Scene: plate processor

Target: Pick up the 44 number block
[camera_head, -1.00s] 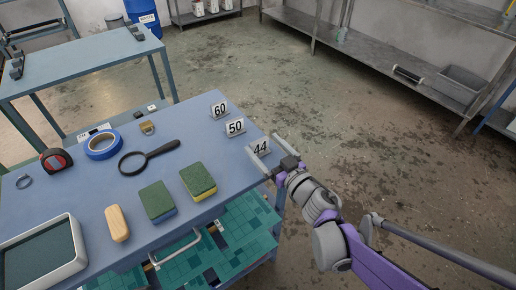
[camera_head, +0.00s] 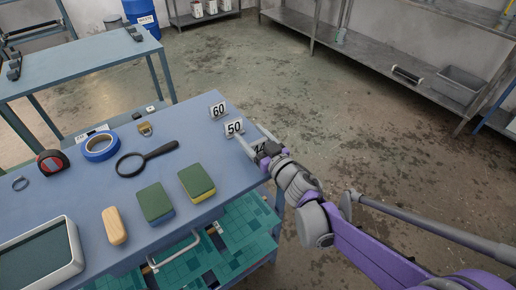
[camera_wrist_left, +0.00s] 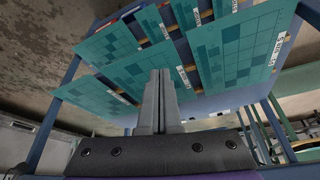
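The 44 number block (camera_head: 259,150) is a small white tent-shaped marker at the right edge of the blue table (camera_head: 90,200). My right gripper (camera_head: 250,132) is over it with its fingers spread apart, one on each side of the 44 block as seen from the head. The gripper partly covers the block, and I cannot tell whether a finger touches it. The left fingertip is close to the 50 block (camera_head: 234,128). My left gripper (camera_wrist_left: 160,75) shows in the left wrist view with its fingers together and nothing between them.
The 60 block (camera_head: 218,110) stands behind the 50 block. A magnifying glass (camera_head: 146,158), two sponges (camera_head: 196,184), blue tape (camera_head: 100,147) and a tape measure (camera_head: 52,161) lie farther left. Teal panels (camera_wrist_left: 240,50) fill shelves under the table.

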